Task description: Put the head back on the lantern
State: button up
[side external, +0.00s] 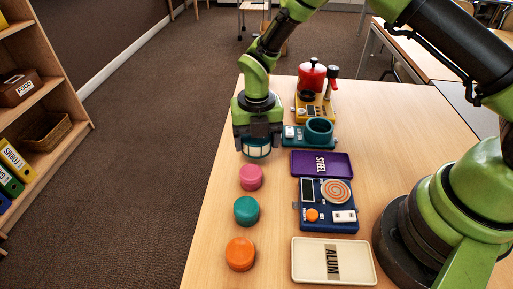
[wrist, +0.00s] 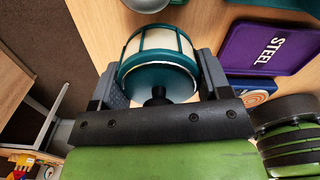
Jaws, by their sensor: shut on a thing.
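The lantern head is a drum with teal rims and cream panels. It hangs below my gripper (side external: 257,140) in the side view (side external: 257,151) and fills the upper middle of the wrist view (wrist: 158,52). My gripper is shut on it, with one finger on each side, above the table's left edge. A teal base (side external: 299,142) with a round, open-topped teal cup (side external: 320,131) stands just right of the head; it looks like the lantern body. The head is apart from this cup. The head's underside is hidden in the wrist view.
A yellow unit with a red pot (side external: 311,76) stands behind the teal base. A purple STEEL tray (side external: 300,169), a blue device (side external: 322,226) and a cream ALUM tray (side external: 305,263) lie in front. Pink (side external: 251,177), teal (side external: 246,210) and orange (side external: 240,254) pucks line the left side.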

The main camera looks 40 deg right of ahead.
jog(key=r, duration=0.3)
jog(key=d+r, duration=0.1)
jog(key=r, duration=0.2)
jog(key=shift+d+r, duration=0.1)
jog(key=s+d+r+m, duration=0.1)
jog(key=s+d+m, duration=0.15)
jog(key=d, duration=0.45)
jog(key=s+d+r+m, duration=0.1)
jog(key=s+d+m, duration=0.15)
jog(key=d, duration=0.45)
jog(key=shift+m, duration=0.5)
jog(key=shift+w+d+f, duration=0.15)
jog(key=shift+f, duration=1.5)
jog(key=shift+w+d+f, duration=0.1)
jog(key=shift+d+f, duration=0.05)
jog(key=shift+f, duration=1.5)
jog(key=shift+f, duration=0.15)
jog(key=o, duration=1)
